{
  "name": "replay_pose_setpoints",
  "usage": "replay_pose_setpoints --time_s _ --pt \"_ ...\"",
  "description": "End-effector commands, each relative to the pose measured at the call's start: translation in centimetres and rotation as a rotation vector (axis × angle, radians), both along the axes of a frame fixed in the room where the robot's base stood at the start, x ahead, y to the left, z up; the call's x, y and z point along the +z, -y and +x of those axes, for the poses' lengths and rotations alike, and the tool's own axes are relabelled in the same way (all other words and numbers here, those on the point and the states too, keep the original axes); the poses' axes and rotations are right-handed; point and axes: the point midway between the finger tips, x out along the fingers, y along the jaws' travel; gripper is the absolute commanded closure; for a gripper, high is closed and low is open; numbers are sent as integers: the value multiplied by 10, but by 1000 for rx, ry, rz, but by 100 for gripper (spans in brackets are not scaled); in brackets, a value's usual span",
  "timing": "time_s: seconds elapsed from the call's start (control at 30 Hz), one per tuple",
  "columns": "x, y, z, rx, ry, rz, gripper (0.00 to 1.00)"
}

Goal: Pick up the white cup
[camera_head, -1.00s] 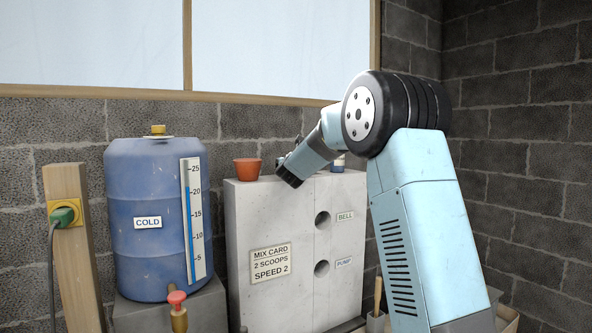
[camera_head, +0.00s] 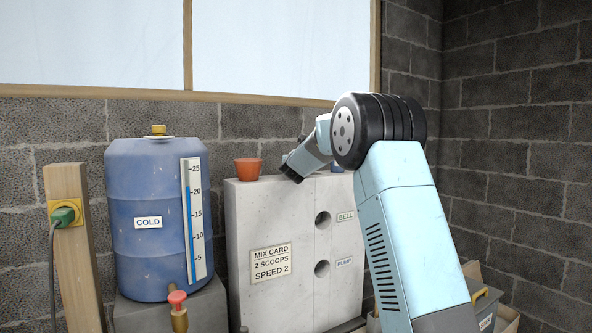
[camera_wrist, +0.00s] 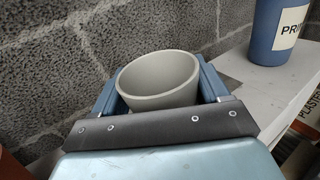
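The white cup (camera_wrist: 160,82) shows pale grey in the wrist view, open end up. It stands between the two blue fingers of my gripper (camera_wrist: 160,64). The fingers are spread wide, one on each side of the cup, close to its rim. Whether they touch it is hard to tell. The cup's lower part is hidden behind the dark front edge of my gripper. In the head view my gripper (camera_head: 292,174) is low over the top of the pale block (camera_head: 257,218), and the cup cannot be seen there.
An orange pot (camera_head: 248,169) stands on the block left of my gripper. A blue labelled container (camera_wrist: 280,30) stands right of the cup in the wrist view. A block wall (camera_wrist: 60,70) rises close behind. A blue barrel (camera_head: 158,220) stands left.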

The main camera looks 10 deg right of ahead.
Motion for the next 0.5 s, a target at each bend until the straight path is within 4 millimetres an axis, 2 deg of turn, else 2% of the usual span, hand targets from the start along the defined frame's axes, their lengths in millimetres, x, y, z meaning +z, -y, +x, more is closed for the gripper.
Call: replay_pose_setpoints --time_s 0.07,0.33,0.5 --pt "0 0 0 0 0 0 34" --pt "0 0 0 -1 0 0 59" --pt "0 1 0 -1 0 0 60"
